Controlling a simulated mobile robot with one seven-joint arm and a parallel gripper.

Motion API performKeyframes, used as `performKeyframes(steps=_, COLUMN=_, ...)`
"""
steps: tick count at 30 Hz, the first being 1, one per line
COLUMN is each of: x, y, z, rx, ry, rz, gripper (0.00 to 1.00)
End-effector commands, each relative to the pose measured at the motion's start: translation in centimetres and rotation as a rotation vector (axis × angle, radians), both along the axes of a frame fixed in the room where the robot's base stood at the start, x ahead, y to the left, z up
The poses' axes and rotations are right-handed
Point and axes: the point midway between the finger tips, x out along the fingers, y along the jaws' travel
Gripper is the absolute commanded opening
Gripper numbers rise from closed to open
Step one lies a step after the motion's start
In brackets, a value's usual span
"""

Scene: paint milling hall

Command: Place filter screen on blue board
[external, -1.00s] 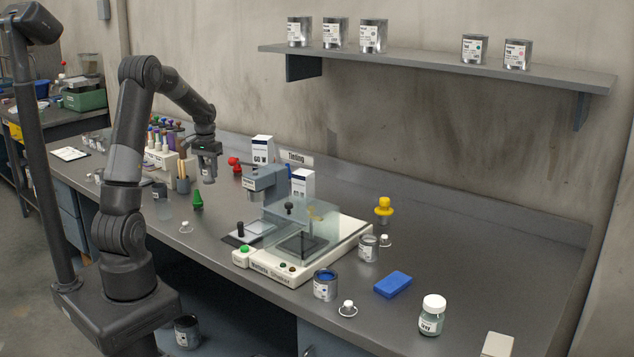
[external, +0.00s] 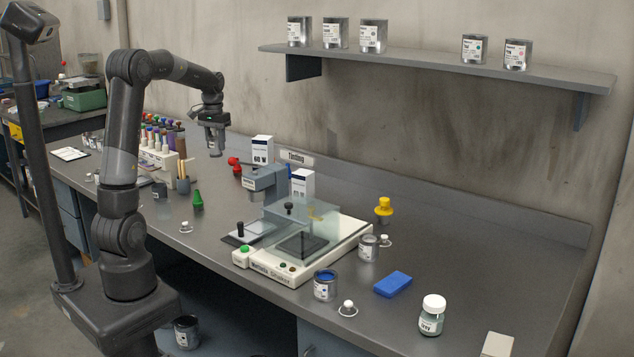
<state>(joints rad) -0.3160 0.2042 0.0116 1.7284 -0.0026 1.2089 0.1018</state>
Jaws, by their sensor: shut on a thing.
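My gripper (external: 215,151) points down above the back left part of the bench, to the right of the rack of coloured bottles. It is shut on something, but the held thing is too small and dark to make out. I cannot pick out a filter screen for certain. A blue rectangular block (external: 393,284) lies flat on the bench at the front right, far from my gripper. It is the only flat blue piece I see on this bench, and I cannot tell whether it is the blue board.
A white machine with a clear cover (external: 300,254) stands mid-bench. Around it are an open can of blue paint (external: 325,285), a grey can (external: 368,248), a yellow-topped item (external: 383,208) and a white-capped jar (external: 432,315). A wall shelf (external: 440,70) holds several cans. The back right bench is clear.

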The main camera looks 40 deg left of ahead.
Motion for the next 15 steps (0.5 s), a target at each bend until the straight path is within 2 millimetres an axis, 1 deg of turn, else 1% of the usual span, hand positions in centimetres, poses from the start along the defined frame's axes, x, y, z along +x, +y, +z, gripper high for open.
performKeyframes(steps=1, x=0.1, y=0.0, z=1.3, rx=0.002, ry=-0.006, rz=0.0, gripper=0.11)
performKeyframes(steps=3, x=0.1, y=0.0, z=2.9, rx=0.001, ry=-0.005, rz=0.0, gripper=0.11)
performKeyframes(steps=7, x=0.1, y=0.0, z=5.4, rx=0.002, ry=-0.004, rz=0.0, gripper=0.11)
performKeyframes(steps=9, x=0.8, y=-1.4, z=5.0, rx=0.001, ry=0.002, rz=-0.031, gripper=0.11)
performKeyframes(steps=13, x=2.1, y=-3.8, z=5.1, rx=0.007, ry=0.003, rz=-0.084, gripper=0.11)
performKeyframes(steps=15, x=2.8, y=-5.3, z=5.1, rx=0.009, ry=0.004, rz=-0.118, gripper=0.11)
